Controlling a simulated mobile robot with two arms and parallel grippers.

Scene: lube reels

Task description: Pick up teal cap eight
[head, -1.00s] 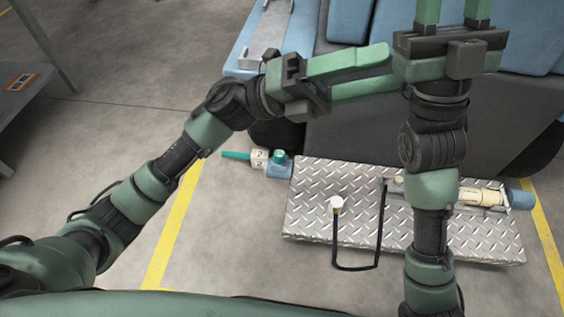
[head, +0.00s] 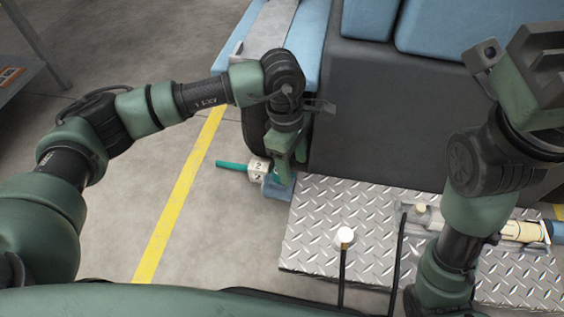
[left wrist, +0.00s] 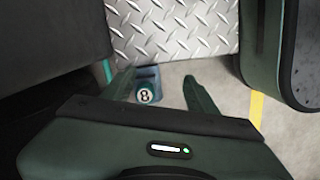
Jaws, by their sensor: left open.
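The cap with a black 8 on a pale disc (left wrist: 146,96) shows in the left wrist view, between the fingers of my open left gripper (left wrist: 160,88) and nearer the left finger. It sits on a small blue block, which also shows in the head view (head: 277,191) beside the metal plate. In the head view my left gripper (head: 290,158) points down over that block and hides most of the cap. I cannot tell whether the fingers touch it. My right gripper (head: 542,72) is at the upper right; its fingertips are not clear.
A teal rod (head: 231,165) and a white numbered collar (head: 257,169) stick out left of the block. A diamond-plate platform (head: 320,235) bears a white-knobbed post (head: 345,236) and a cream cylinder (head: 522,231). A dark cabinet (head: 390,110) stands behind.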

